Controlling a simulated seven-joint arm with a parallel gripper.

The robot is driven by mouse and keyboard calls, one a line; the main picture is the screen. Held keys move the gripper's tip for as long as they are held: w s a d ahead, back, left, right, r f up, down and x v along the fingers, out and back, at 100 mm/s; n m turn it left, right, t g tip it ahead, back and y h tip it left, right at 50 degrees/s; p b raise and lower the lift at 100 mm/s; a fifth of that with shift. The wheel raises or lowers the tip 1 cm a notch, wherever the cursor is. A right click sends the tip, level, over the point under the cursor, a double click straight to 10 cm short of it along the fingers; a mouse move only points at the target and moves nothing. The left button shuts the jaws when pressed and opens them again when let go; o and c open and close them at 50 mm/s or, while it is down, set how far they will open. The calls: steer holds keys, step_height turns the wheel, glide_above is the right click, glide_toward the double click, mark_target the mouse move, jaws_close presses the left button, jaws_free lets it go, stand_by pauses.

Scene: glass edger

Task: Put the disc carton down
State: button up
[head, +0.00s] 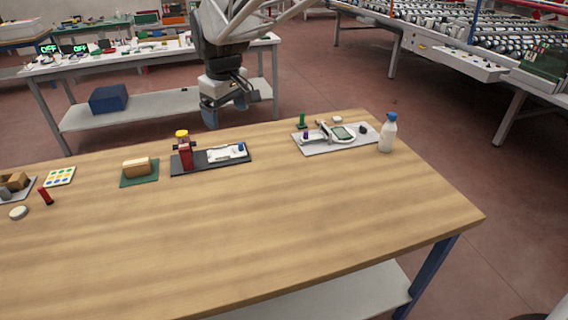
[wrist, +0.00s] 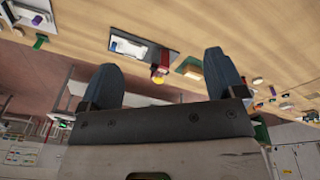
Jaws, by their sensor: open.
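A small tan box (head: 137,166), which looks like the disc carton, sits on a dark green mat (head: 140,181) on the wooden table, left of the middle.
A dark tray (head: 210,160) with a red device (head: 185,156) stands right of the green mat. A grey board (head: 335,140) with instruments and a blue-capped bottle (head: 388,133) are further right. A dotted card (head: 60,176) lies left. The table's front middle is clear.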

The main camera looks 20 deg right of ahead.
steer(key=s+d+f+m, duration=0.2)
steer(key=s+d, duration=0.1)
steer(key=s, duration=0.6)
steer(key=s+d+f+m, duration=0.2)
steer(key=s+d+m, duration=0.1)
steer(key=s, duration=0.7)
steer(key=s+d+f+m+t, duration=0.1)
steer(key=s+d+f+m, duration=0.1)
steer(key=s, duration=0.8)
steer(key=shift+d+f, duration=0.5)
steer(key=shift+d, duration=0.75)
